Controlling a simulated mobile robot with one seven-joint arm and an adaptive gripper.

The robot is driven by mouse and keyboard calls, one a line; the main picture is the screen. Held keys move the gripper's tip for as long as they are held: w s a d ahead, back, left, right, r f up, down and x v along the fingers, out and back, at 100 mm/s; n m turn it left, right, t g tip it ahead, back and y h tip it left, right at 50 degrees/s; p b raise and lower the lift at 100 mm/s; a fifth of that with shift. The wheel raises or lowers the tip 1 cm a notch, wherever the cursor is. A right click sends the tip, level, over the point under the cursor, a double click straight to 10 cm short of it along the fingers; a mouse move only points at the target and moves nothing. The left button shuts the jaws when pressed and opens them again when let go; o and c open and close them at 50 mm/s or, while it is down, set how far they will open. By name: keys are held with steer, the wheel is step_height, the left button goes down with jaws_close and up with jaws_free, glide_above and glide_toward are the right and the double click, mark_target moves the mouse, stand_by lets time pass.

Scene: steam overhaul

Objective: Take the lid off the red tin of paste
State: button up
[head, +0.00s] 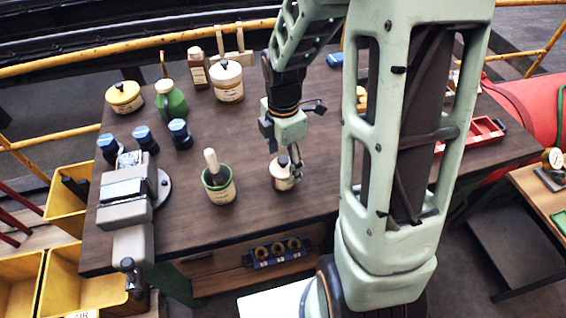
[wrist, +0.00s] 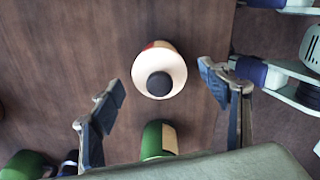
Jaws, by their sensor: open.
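The paste tin (head: 282,176) stands upright on the brown bench, near its front edge, just left of my arm. In the wrist view the tin (wrist: 160,70) shows a round cream lid with a dark knob in the middle and a strip of red side at its upper edge. The lid sits on the tin. My gripper (head: 287,160) is at the tin from above and partly covers it in the head view. In the wrist view my gripper (wrist: 160,84) is open, one finger to each side of the lid, with gaps between. Whether the fingers reach lid height I cannot tell.
A green pot with a brush (head: 218,184) stands left of the tin. Farther back are a green jug (head: 171,100), a cream tin (head: 227,82), a yellow tin (head: 124,98) and blue-capped jars (head: 180,133). A grey vise (head: 125,195) is at left. A red tray (head: 470,133) lies right.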

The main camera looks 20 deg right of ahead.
steer(key=shift+c, duration=0.6)
steer(key=c, duration=1.1)
steer(key=shift+c, duration=0.2)
